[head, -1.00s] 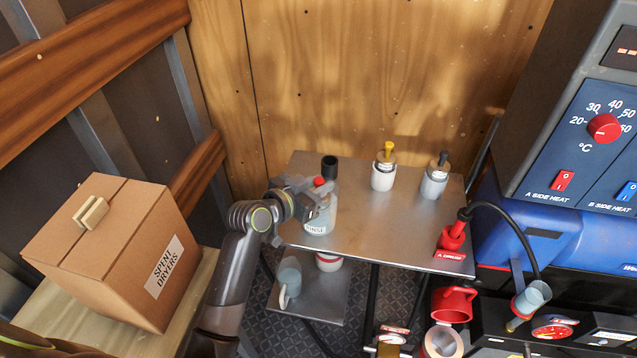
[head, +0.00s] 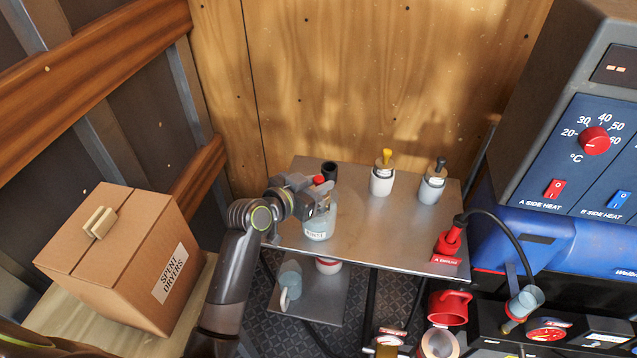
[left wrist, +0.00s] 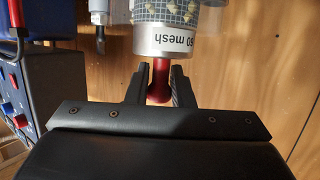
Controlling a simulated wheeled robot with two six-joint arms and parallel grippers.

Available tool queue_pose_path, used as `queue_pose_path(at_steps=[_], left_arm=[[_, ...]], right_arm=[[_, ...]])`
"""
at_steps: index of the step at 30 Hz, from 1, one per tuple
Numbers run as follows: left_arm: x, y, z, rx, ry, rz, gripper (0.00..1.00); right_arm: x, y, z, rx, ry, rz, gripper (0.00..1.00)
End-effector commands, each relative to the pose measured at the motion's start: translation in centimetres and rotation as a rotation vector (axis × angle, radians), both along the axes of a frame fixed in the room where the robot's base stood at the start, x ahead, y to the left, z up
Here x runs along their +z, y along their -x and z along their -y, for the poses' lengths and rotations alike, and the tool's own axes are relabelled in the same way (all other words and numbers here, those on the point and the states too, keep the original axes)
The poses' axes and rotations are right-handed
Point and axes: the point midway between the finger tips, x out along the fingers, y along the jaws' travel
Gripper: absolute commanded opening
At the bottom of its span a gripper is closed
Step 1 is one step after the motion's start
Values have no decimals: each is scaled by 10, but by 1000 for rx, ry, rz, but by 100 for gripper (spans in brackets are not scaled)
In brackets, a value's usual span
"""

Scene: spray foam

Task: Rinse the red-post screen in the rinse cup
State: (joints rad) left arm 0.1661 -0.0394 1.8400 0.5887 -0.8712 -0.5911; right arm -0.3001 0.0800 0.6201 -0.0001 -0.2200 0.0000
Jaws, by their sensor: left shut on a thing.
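The red-post screen (left wrist: 175,40) shows in the left wrist view as a metal band with a "60 mesh" label and pale flecks on its mesh. My left gripper (head: 312,190) is shut on its red post (left wrist: 160,82). In the head view the red post top (head: 318,180) shows at the fingers, above the clear rinse cup (head: 320,228). The cup stands on the metal bench with its label facing front. The screen is at the cup's mouth; the gripper hides how deep it sits. My right gripper is out of view.
Yellow-post (head: 383,180) and dark-post (head: 432,187) pieces stand farther right on the bench (head: 370,235). A red fitting with a hose (head: 447,243) is at its right edge. A cardboard box (head: 120,255) is at left.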

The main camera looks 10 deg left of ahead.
Motion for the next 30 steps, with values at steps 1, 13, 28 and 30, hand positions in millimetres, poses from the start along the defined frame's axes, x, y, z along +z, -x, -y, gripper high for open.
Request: queue_pose_path(at_steps=[1,13,28,30], left_arm=[[0,0,0,0,0,0,0],[21,0,0,0,0,1,0],[61,0,0,0,-1,0,0],[66,0,0,0,-1,0,0]], right_arm=[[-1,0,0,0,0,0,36],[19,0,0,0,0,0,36],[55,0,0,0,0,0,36],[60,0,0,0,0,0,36]])
